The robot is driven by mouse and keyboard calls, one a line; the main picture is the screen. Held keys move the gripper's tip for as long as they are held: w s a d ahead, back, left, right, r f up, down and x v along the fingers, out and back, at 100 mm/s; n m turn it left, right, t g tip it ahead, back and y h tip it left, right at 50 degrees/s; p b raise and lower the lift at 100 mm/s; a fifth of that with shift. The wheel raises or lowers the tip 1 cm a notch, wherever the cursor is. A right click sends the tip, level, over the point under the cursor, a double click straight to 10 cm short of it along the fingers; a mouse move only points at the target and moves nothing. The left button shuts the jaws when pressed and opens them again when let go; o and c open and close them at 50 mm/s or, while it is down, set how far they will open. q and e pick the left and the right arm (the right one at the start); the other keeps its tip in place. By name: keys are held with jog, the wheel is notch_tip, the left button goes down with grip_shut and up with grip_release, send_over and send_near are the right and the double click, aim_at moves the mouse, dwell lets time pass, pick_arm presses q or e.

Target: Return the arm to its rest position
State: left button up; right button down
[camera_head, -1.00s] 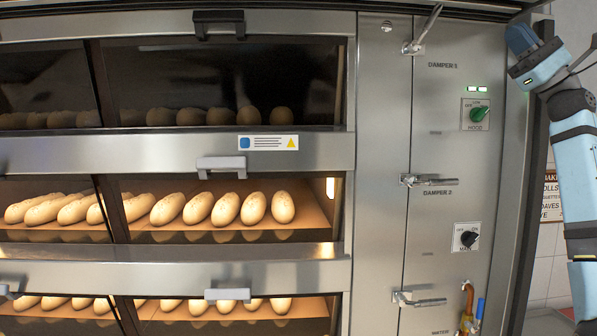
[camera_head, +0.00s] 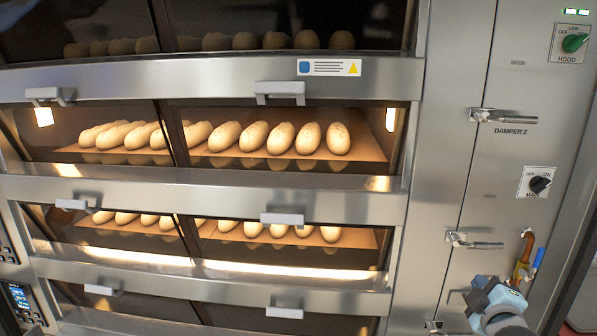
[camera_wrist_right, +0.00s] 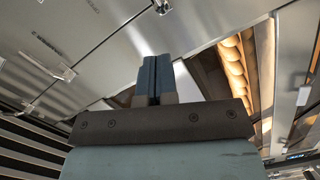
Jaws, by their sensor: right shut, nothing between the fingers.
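My right arm shows at the lower right of the head view, in front of the oven's side panel. Its gripper (camera_head: 484,284) is low in the picture, near the copper pipe and blue lever. In the right wrist view the right gripper's two dark blue fingers (camera_wrist_right: 154,72) are together, with nothing between them. The steel panel and a lit deck of loaves show behind the fingers. My left gripper is in neither view.
The deck oven has glass doors with small handles (camera_head: 280,90) and loaves (camera_head: 308,139) inside. The side panel carries the damper 2 lever (camera_head: 503,117), the hood dial (camera_head: 574,43), the main dial (camera_head: 540,184) and a pipe with a blue lever (camera_head: 537,258).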

jog(key=s+a+f+m+g+y, duration=0.1)
jog(key=s+a+f+m+g, duration=0.15)
jog(key=s+f, duration=0.45)
jog(key=s+a+f+m+g+y, duration=0.1)
jog(key=s+a+f+m+g, duration=0.2)
jog(key=s+f, duration=0.4)
jog(key=s+a+f+m+g+y, duration=0.1)
jog(key=s+a+f+m+g, duration=0.2)
jog(key=s, duration=0.7)
jog(key=s+a+f+m+g+y, duration=0.1)
jog(key=s+a+f+g, duration=0.3)
jog(key=s, duration=0.5)
jog(key=w+a+f+n+t+y+p, duration=0.1)
jog(key=w+a+f+t+y+p, duration=0.1)
jog(key=w+a+f+t, duration=0.3)
notch_tip(320, 180, down, 5)
jog(key=shift+w+r+t+y, duration=0.2)
jog(key=shift+w+t+y, duration=0.35)
jog(key=shift+t, duration=0.3)
jog(key=shift+a+n, duration=0.1)
jog(key=shift+n, duration=0.15)
